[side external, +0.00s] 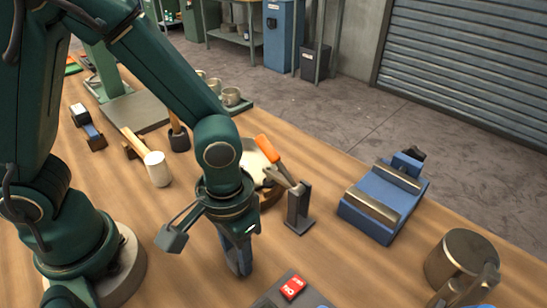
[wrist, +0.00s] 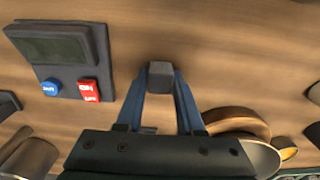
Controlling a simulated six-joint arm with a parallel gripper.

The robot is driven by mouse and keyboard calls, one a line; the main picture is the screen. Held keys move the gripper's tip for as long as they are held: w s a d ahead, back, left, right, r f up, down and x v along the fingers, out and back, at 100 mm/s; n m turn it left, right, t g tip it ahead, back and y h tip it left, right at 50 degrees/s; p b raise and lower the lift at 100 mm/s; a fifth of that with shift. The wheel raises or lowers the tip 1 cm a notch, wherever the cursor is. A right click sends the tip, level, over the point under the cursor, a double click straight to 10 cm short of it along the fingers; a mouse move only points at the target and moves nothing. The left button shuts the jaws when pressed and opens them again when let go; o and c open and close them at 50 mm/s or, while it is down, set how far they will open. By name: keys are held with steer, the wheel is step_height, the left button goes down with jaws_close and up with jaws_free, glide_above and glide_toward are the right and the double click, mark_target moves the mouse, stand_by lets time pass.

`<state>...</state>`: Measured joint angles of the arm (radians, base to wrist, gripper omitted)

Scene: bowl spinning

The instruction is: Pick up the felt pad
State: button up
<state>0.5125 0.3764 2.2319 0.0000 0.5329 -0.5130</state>
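My gripper (side external: 238,268) points straight down over the bench with its blue fingers close above or at the wood. In the wrist view the two blue fingers (wrist: 161,82) come in on either side of a small dark grey block (wrist: 160,73). This block may be the felt pad; it sits between the fingertips. I cannot tell whether the fingers press on it. In the side view the fingertips are small and dark, and I cannot make out a separate pad there.
A grey control box (wrist: 62,50) with red and blue buttons lies close by. A bowl (wrist: 262,157), a wooden ring (wrist: 238,121) and a dark stand (side external: 298,208) are near my gripper. A blue vise (side external: 383,208) and a metal pot (side external: 460,258) stand to the right.

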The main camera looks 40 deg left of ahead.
steer(key=shift+r, duration=0.15)
jaws_close()
steer(key=shift+r, duration=0.6)
step_height(320, 180, up, 2)
steer(key=shift+w+r, duration=0.1)
steer(key=shift+r, duration=0.1)
steer(key=w+a+r, duration=0.1)
steer(key=a+r, duration=0.6)
steer(key=a, duration=0.4)
steer(key=shift+w+a, duration=0.3)
